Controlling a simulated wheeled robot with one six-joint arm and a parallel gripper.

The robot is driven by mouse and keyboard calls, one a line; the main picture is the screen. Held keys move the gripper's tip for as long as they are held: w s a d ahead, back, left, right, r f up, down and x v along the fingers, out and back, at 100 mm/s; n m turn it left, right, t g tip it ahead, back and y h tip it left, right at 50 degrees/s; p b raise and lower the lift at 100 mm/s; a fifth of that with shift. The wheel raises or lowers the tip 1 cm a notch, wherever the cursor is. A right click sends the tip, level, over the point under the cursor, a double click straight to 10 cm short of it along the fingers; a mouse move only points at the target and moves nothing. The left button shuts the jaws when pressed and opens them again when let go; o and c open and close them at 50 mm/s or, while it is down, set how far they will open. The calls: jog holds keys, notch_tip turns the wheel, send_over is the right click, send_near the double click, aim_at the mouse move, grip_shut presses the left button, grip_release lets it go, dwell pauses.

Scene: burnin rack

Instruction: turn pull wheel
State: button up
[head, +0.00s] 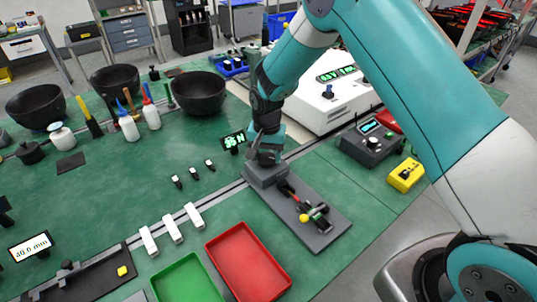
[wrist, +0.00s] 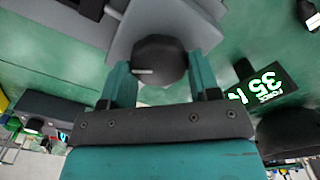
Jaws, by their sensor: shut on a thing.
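A dark round wheel (wrist: 159,56) with a white mark sits between the two teal fingers of my gripper (wrist: 160,72) in the wrist view. The fingers are shut on its sides. The wheel is on a grey block, part of a pull fixture whose grey base plate (head: 334,229) lies on the green bench. In the head view my gripper (head: 265,155) points down at the far end of this fixture and hides the wheel. A force display (head: 233,140) beside it reads about 35 N; it also shows upside down in the wrist view (wrist: 264,86).
A red tray (head: 248,262) and a green tray (head: 186,282) lie in front. A white machine (head: 325,98) stands behind, and a dark control box (head: 369,142) and yellow meter (head: 405,175) to the right. Bowls, bottles and small clips stand left.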

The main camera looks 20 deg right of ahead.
jog(key=n, duration=0.4)
jog(key=shift+w+a+n+b, duration=0.1)
jog(key=shift+n+b, duration=0.2)
jog(key=n, duration=0.3)
jog(key=shift+n, duration=0.3)
jog(key=n, duration=0.4)
jog(key=shift+a+n+b, duration=0.1)
jog(key=shift+n+b, duration=0.2)
jog(key=shift+b, duration=0.05)
jog(key=n, duration=0.3)
jog(key=shift+r+n, duration=0.1)
jog(key=shift+n, duration=0.2)
jog(key=n, duration=1.2)
jog(key=shift+s+n+b, duration=0.2)
jog(key=shift+n+b, duration=0.1)
jog(key=shift+r, duration=0.1)
jog(key=o, duration=0.9)
